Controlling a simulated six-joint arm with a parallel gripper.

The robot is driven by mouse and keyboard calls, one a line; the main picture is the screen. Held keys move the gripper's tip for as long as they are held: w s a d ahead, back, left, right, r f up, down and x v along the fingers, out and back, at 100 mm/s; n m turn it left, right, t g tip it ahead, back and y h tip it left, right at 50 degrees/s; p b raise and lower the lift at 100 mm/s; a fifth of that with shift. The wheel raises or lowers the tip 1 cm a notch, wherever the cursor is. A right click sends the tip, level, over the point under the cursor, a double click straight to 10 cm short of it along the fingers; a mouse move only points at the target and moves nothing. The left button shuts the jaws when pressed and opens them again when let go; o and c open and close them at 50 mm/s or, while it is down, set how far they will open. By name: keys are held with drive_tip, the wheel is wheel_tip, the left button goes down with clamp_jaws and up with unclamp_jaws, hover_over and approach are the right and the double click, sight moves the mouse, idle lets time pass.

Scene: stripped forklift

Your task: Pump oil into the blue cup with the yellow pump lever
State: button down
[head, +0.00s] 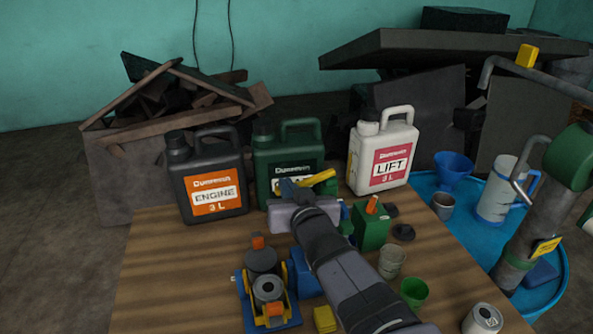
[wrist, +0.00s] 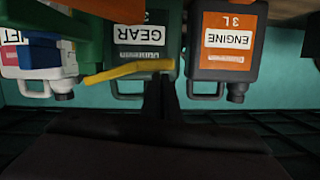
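The yellow pump lever (head: 318,178) sticks out beside my gripper (head: 290,188), in front of the green GEAR can. In the wrist view, which is upside down, the lever (wrist: 125,71) runs sideways and its end meets the tips of my dark gripper (wrist: 162,82). The fingers look close together. I cannot tell whether they touch the lever. The pump's body is mostly hidden by my arm.
ENGINE (head: 212,182), GEAR (head: 287,152) and LIFT (head: 383,155) cans stand along the table's back. A green box with an orange top (head: 372,225), a grey cup (head: 391,263) and a green cup (head: 413,292) are right of my arm. The table's left front (head: 170,280) is clear.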

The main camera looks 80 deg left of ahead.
drive_tip(key=shift+s+f, duration=0.1)
drive_tip(key=shift+f, duration=0.55)
drive_tip(key=shift+d+f, duration=0.1)
drive_tip(key=shift+f, duration=0.1)
drive_tip(key=shift+r, duration=0.1)
wheel_tip(320, 180, up, 6)
drive_tip(key=f+p, duration=0.1)
drive_tip(key=p, duration=0.3)
drive_tip(key=b+v, duration=0.4)
drive_tip(key=v, duration=0.6)
drive_tip(key=shift+s+b, duration=0.35)
drive_tip(key=shift+s, duration=0.1)
